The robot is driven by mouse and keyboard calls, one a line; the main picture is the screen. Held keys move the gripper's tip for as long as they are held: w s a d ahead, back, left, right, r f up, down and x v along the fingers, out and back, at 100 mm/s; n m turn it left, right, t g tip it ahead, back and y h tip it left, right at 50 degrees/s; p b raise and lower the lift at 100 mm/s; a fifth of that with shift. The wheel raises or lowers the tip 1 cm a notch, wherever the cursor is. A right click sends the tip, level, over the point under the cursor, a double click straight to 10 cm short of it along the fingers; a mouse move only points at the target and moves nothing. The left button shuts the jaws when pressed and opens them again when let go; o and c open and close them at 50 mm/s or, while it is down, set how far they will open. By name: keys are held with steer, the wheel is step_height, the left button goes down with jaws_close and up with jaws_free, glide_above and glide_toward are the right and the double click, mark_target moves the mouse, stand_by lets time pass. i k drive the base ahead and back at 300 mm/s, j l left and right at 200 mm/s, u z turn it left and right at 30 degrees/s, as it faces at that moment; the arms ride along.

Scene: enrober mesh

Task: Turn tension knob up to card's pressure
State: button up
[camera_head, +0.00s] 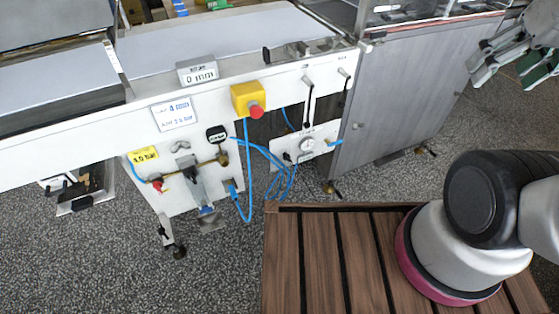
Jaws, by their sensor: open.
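The white card (174,113) is on the machine's front panel. It has two handwritten lines; the lower seems to end in "bar", but its figure is too small to read surely. A lower white panel holds a round pale dial (307,145) and a small black knob (287,157). I cannot tell which of these knobs is the tension knob. My gripper (506,76) is open and empty at upper right, before the grey cabinet's right end, far from the knobs.
A yellow box with a red button (248,99) juts from the panel. Blue hoses (268,155) hang below it. The grey cabinet (400,95) stands right.

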mark_target(286, 156)
steer(key=l+u, duration=0.15)
steer(key=u, duration=0.2)
steer(key=j+z, duration=0.2)
steer(key=z, duration=0.2)
steer(key=k+j+z, duration=0.1)
steer(key=z, duration=0.25)
steer(key=k+j+z, duration=0.1)
steer(key=j+z, duration=0.15)
steer(key=z, duration=0.25)
steer(key=u, duration=0.1)
